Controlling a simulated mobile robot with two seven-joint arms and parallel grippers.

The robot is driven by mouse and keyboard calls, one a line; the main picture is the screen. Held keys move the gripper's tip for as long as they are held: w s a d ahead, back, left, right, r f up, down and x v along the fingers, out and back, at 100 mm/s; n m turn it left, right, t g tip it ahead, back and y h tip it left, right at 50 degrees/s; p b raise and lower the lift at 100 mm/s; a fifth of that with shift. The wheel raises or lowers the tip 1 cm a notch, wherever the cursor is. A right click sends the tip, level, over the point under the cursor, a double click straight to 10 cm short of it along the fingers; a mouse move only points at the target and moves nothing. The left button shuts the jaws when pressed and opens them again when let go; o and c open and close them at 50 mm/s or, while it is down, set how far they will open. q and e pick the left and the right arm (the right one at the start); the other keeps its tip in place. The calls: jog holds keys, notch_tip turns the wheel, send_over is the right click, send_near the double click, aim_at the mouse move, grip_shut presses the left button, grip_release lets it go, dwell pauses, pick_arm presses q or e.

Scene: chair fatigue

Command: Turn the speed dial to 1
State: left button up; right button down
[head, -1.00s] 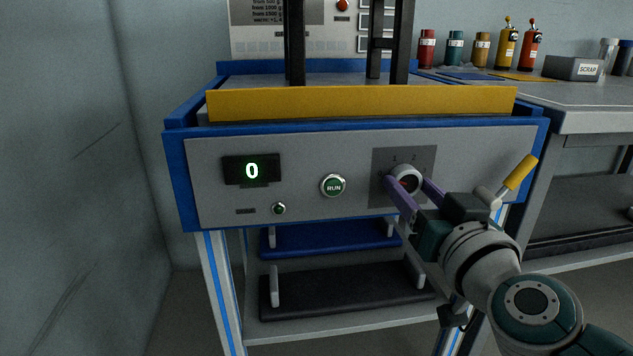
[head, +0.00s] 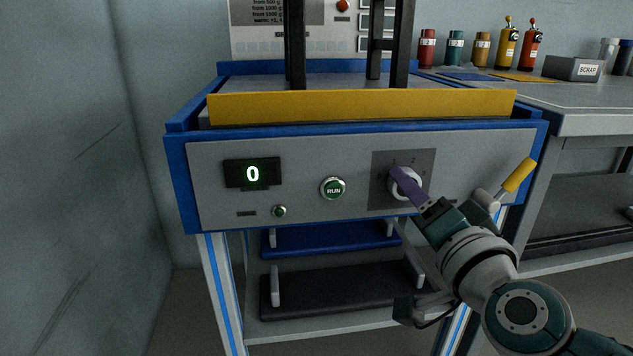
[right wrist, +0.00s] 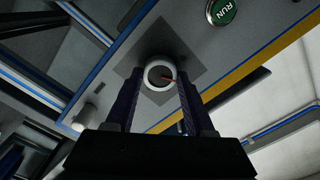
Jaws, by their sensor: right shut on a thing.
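The speed dial (head: 397,193) is a white round knob on a dark square plate on the right of the machine's grey front panel. My right gripper (head: 403,180) is at the dial, its purple fingers shut on it. In the right wrist view the dial (right wrist: 153,84) sits between the two fingers, with a red pointer mark on its face. The marks around the dial are too small to read, so I cannot tell its setting. The display (head: 252,173) shows a green 0. My left gripper is not in view.
The green RUN button (head: 333,188) and a small green button (head: 279,211) are left of the dial. A yellow-handled lever (head: 519,175) stands close to my right wrist. A yellow bar (head: 360,104) runs above the panel. Shelves lie below.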

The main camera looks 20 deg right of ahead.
jog(key=shift+m, duration=0.3)
dwell(0.4)
jog(key=shift+c, duration=1.3)
grip_release()
jog(key=p+v, duration=0.2)
jog(key=v, duration=0.8)
jog(key=shift+d, duration=0.1)
